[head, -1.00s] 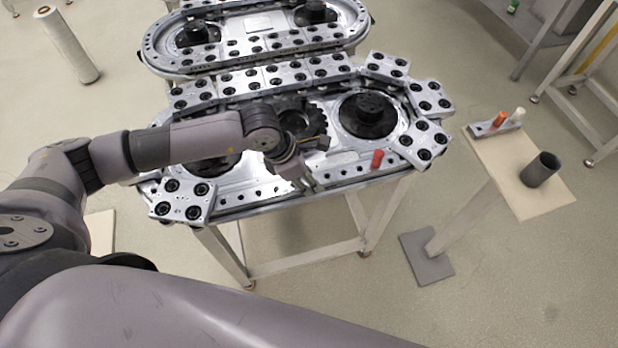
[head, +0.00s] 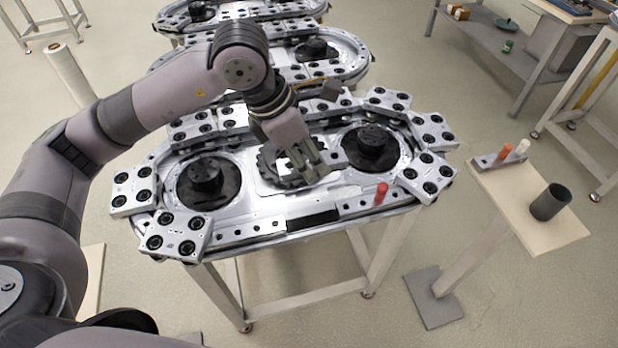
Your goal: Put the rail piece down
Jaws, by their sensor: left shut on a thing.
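My left gripper (head: 317,172) is above the middle of the near ring track (head: 262,232), over the dark toothed wheel (head: 275,172). It points down and its fingers are close together on the rail piece. The fingers hide most of that piece, and its outline is hard to tell from the grey fingers. A dark rectangular gap (head: 312,220) shows in the front straight of the track, just below the gripper in the picture. My right gripper is not in view.
Several carriages with black rollers (head: 175,235) sit around the track. A red peg (head: 381,192) stands near its front right. A side stand (head: 500,200) carries a dark cup (head: 549,202) and a holder with pegs (head: 500,157).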

